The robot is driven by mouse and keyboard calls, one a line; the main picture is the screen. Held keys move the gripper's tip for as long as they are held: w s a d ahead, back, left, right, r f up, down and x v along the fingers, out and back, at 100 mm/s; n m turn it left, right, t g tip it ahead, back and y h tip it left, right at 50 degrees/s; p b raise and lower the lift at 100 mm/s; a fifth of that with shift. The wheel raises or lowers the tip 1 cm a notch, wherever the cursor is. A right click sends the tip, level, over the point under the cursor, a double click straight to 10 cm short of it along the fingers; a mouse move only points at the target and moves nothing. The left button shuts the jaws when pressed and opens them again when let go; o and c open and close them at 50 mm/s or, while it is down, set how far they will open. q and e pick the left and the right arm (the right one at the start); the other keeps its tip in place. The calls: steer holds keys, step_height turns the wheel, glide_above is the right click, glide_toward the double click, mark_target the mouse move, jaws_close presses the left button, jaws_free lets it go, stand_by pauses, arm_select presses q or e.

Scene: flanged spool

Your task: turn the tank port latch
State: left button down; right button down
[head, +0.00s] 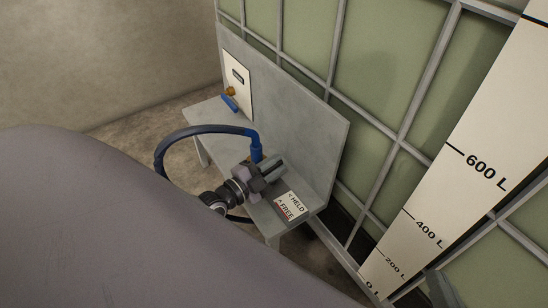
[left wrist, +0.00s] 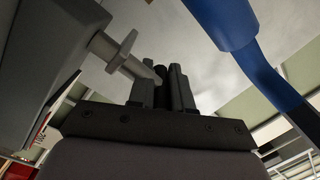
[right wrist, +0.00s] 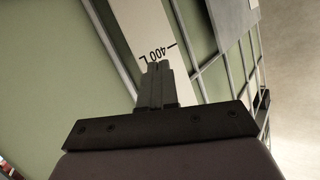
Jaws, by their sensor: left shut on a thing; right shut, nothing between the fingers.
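The tank port latch shows in the left wrist view as a grey stem with a flange (left wrist: 122,52), coming out of a grey block (left wrist: 50,60). My left gripper (left wrist: 160,88) is shut on the stem's dark end, largely hidden between the fingers. In the head view my left gripper (head: 262,180) is at the fitting on the bench, beside a card (head: 291,206) reading HELD with a left arrow and FREE with an up arrow. My right gripper (right wrist: 155,85) is shut and empty, in front of the tank's level scale.
A blue hose (head: 205,129) loops by my left gripper; its blue end (left wrist: 222,20) is close in the left wrist view. The grey bench has an upright back panel (head: 305,125) in front of the caged tank (head: 390,55). A white level scale (head: 470,150) stands right.

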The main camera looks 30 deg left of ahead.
arm_select(q)
steer(key=shift+s+r+n+y+p, duration=0.1)
steer(key=shift+r+n+y+p, duration=0.15)
steer(key=shift+n+y+p, duration=0.55)
steer(key=n+y+p, duration=0.1)
steer(key=y+p, duration=0.1)
steer(key=p, duration=0.1)
steer(key=shift+f+t+y, duration=0.15)
steer(key=shift+t+y, duration=0.15)
steer(key=shift+a+f+n+y+p, duration=0.1)
steer(key=shift+f+n+y+p, duration=0.1)
steer(key=shift+n+y+p, duration=0.9)
arm_select(e)
steer(key=shift+s+d+r+g+h, duration=0.2)
steer(key=shift+d+r+g+h, duration=0.1)
steer(key=shift+d+r+h, duration=0.25)
steer(key=shift+s+d+r+g+h, duration=0.2)
steer(key=shift+d+g+h, duration=0.15)
steer(key=shift+d, duration=0.25)
arm_select(q)
steer(key=shift+y, duration=0.4)
steer(key=c, duration=1.1)
jaws_free()
steer(key=shift+o, duration=0.2)
